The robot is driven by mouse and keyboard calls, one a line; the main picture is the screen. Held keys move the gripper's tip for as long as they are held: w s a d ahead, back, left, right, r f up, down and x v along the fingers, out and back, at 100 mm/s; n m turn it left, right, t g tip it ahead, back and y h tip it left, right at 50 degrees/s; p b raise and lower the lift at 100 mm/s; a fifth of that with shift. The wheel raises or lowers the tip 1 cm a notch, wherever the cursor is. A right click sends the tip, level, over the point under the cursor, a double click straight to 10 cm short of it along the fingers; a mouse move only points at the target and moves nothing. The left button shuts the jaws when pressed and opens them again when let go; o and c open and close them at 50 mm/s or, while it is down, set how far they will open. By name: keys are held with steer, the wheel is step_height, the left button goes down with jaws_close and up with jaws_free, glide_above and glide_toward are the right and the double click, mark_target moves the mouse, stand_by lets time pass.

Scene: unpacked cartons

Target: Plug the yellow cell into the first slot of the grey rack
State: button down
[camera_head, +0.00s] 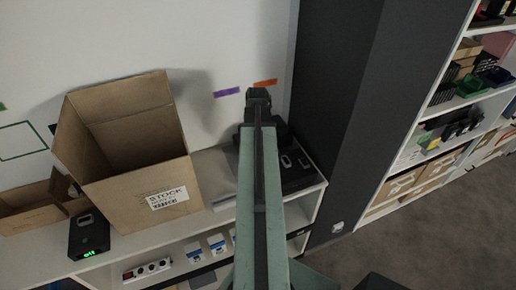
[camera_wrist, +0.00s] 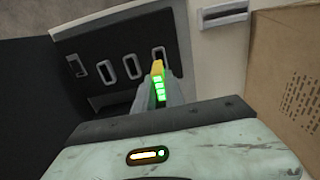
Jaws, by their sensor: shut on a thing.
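In the wrist view my gripper (camera_wrist: 160,88) is shut on the yellow cell (camera_wrist: 157,67), of which only a narrow yellow end and a strip of lit green bars show. The dark grey rack (camera_wrist: 95,45) lies beyond it, with a row of pale-rimmed slots. The cell's yellow end overlaps the rightmost visible slot (camera_wrist: 158,51) in this view; I cannot tell whether it touches or enters it. In the head view the rack (camera_head: 301,178) stands at the shelf's right end, partly hidden by my arm. The gripper and cell cannot be made out there.
An open STOCK carton (camera_head: 150,190) stands left of the rack; its side (camera_wrist: 285,80) shows in the wrist view. A black device (camera_head: 88,236) with a green light sits further left. A dark pillar (camera_head: 345,110) rises right of the rack. A white slotted block (camera_wrist: 224,18) lies nearby.

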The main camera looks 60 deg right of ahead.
steer(key=shift+r, duration=0.7)
steer(key=shift+f, duration=0.15)
steer(key=shift+f, duration=0.25)
step_height(320, 180, down, 6)
steer(key=m+b, duration=0.1)
steer(key=b, duration=0.1)
steer(key=m+b, duration=0.4)
steer(key=shift+d+r, duration=0.15)
steer(key=shift+r, duration=0.1)
steer(key=shift+f+m+b, duration=0.35)
steer(key=shift+m, duration=0.55)
steer(key=shift+s+r+m, duration=0.1)
steer(key=shift+m, duration=0.2)
